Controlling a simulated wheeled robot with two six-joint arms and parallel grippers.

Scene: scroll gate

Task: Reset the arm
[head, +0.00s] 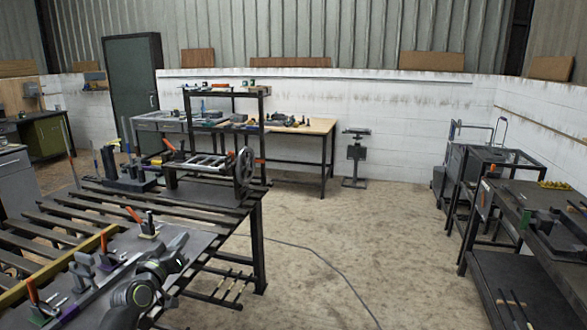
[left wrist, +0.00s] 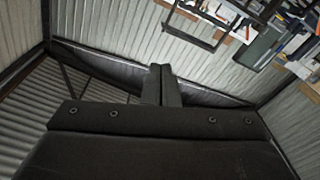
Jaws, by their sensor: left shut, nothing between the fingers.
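My left arm shows at the lower left of the head view, over the slatted table (head: 215,220). Its left gripper (head: 178,246) is above the flat plate on that table and looks small and dark there. In the left wrist view the two fingers (left wrist: 161,84) are pressed together with nothing between them. Behind them are corrugated wall panels, seen tilted. My right gripper is in neither view.
A frame with rollers and a handwheel (head: 244,172) stands on the slatted table's far side. Orange-handled clamps (head: 147,223) stand near my gripper. A dark bench (head: 540,215) is at the right. A workbench (head: 300,127) stands at the back. The middle floor is clear except for a cable.

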